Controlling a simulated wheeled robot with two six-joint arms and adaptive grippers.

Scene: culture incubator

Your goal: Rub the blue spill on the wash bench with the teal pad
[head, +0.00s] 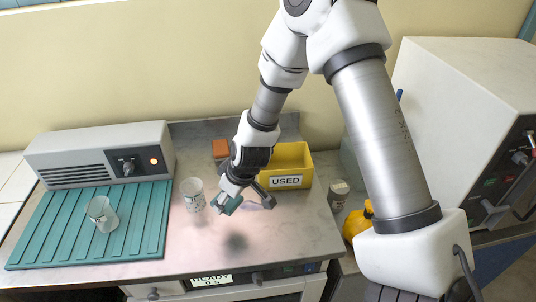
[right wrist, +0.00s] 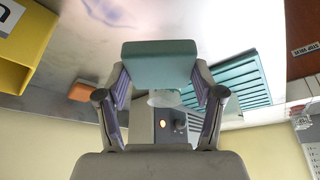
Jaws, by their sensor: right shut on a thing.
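My right gripper (head: 243,204) is shut on the teal pad (head: 230,204), which sits between its fingers in the right wrist view (right wrist: 160,64). The pad is held above the steel wash bench (head: 190,250), and a dark shadow lies on the bench below it. The blue spill (right wrist: 105,12) is a faint blue-violet smear on the bench, near the top of the right wrist view. In the head view it shows only in part, beside the gripper and in front of the yellow bin. The pad looks apart from the spill. My left gripper is out of view.
The yellow USED bin (head: 301,160) and an orange block (head: 220,148) stand behind the gripper. One clear beaker (head: 193,194) is left of it; another (head: 102,213) is on the ribbed teal mat (head: 55,240). A grey device (head: 90,155) stands behind the mat. The front bench is clear.

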